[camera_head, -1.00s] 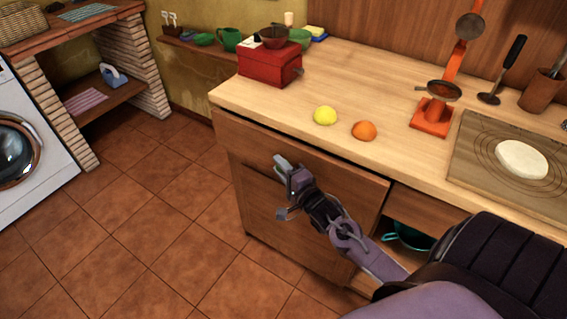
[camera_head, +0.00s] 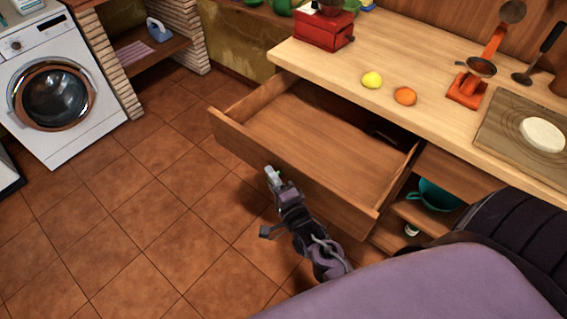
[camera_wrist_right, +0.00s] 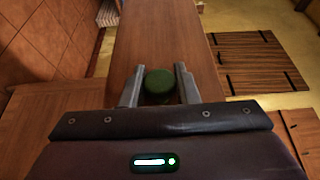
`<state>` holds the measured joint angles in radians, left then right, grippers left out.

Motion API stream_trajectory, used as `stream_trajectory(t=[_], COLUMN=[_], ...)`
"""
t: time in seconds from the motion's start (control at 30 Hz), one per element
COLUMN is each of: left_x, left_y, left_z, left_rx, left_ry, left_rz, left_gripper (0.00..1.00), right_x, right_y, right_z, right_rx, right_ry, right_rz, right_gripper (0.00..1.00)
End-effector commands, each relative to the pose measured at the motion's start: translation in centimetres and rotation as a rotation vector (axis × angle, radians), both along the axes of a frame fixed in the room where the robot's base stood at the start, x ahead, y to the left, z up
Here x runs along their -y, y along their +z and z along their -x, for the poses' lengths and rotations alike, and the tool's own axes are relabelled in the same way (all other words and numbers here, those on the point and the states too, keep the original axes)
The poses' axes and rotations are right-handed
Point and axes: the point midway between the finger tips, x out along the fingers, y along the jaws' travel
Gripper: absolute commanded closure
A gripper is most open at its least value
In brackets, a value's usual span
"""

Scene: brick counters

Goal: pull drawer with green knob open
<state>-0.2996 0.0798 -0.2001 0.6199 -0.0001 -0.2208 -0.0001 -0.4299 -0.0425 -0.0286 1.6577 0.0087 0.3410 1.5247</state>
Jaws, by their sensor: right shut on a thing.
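The wooden drawer (camera_head: 310,140) stands pulled well out from the counter in the head view. Its inside shows bare wood, with a small dark item near the back right. My right gripper (camera_head: 273,178) is at the middle of the drawer's front. In the right wrist view the round green knob (camera_wrist_right: 159,82) sits between the two fingers of the right gripper (camera_wrist_right: 159,88), which is shut on it. The knob is hidden in the head view. My left gripper is not in view.
On the counter (camera_head: 400,60) are a lemon (camera_head: 372,80), an orange (camera_head: 405,96), a red grinder (camera_head: 325,28) and dough (camera_head: 541,134) on a board. A teal pot (camera_head: 437,195) is on a shelf right of the drawer. Tiled floor (camera_head: 150,220) is clear at left.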

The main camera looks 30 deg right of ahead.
Motion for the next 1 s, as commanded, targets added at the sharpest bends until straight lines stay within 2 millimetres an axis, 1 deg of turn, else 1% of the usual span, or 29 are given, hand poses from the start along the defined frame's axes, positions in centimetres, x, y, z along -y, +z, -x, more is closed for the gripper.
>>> stream_trajectory(t=[0.03, 0.1, 0.3, 0.5, 0.8, 0.83, 1.0], left_x=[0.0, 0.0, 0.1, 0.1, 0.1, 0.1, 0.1], left_y=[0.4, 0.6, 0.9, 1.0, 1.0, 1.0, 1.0], left_z=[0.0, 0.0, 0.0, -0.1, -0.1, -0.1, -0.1], left_rx=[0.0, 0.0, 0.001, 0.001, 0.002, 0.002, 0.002], left_ry=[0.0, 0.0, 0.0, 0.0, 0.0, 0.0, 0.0], left_rz=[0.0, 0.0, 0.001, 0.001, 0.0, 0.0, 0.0], left_gripper=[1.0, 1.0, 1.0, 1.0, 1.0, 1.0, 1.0], right_x=[-0.9, -1.8, -3.5, -4.1, -4.1, -4.1, -4.1], right_y=[0.1, 0.1, 0.0, 0.0, -0.1, -0.1, 0.0], right_z=[0.3, 0.7, 1.5, 1.7, 1.7, 1.7, 1.7], right_rx=[-0.002, -0.001, 0.0, 0.0, 0.0, 0.0, 0.001], right_ry=[0.001, 0.001, 0.001, 0.001, 0.001, 0.001, 0.0], right_rz=[-0.004, -0.002, -0.001, 0.001, 0.001, 0.001, 0.001], right_gripper=[1.0, 1.0, 1.0, 1.0, 1.0, 0.71, 0.51])
